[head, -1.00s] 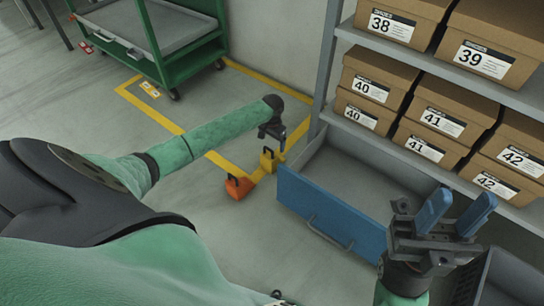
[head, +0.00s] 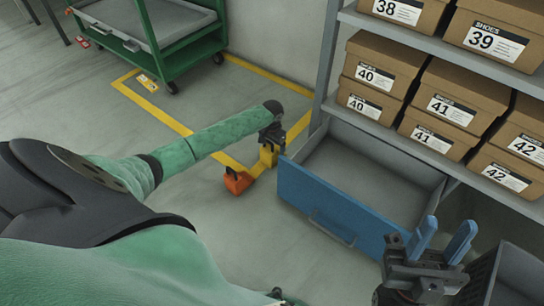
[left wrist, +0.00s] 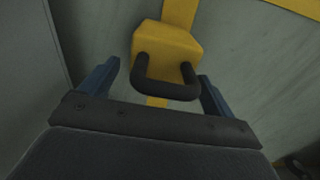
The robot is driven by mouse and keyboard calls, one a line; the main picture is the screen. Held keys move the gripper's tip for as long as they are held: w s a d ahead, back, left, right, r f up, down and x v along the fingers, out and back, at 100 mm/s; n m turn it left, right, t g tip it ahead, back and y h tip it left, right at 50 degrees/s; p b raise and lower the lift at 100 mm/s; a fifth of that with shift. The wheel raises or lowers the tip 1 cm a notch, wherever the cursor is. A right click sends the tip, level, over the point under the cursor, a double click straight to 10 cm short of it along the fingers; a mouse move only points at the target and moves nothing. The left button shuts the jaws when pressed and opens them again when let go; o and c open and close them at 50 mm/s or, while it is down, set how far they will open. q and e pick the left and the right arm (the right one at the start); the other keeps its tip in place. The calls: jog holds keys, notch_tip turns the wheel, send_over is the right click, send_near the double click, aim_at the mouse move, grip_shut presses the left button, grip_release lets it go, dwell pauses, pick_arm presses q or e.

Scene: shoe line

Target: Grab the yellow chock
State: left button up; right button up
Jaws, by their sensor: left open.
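The yellow chock (head: 267,158) stands on the floor on the yellow line, beside the left end of the open blue drawer. In the left wrist view the chock (left wrist: 168,45) shows its black handle (left wrist: 167,82) facing me. My left gripper (head: 272,141) is right above the chock in the head view. In the left wrist view the open fingers of my left gripper (left wrist: 160,88) stand on both sides of the handle, apart from it. My right gripper (head: 440,240) is open and empty at the lower right, its two blue fingers apart.
An orange chock (head: 238,181) stands left of the yellow one. The blue drawer (head: 330,205) is pulled out under a shelf of shoe boxes (head: 440,105). A green cart (head: 165,62) stands at the back left. Floor in front is clear.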

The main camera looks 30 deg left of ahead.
pick_arm(q)
jog(key=c, duration=1.6)
jog(key=shift+c, duration=1.1)
jog(key=shift+r, duration=0.15)
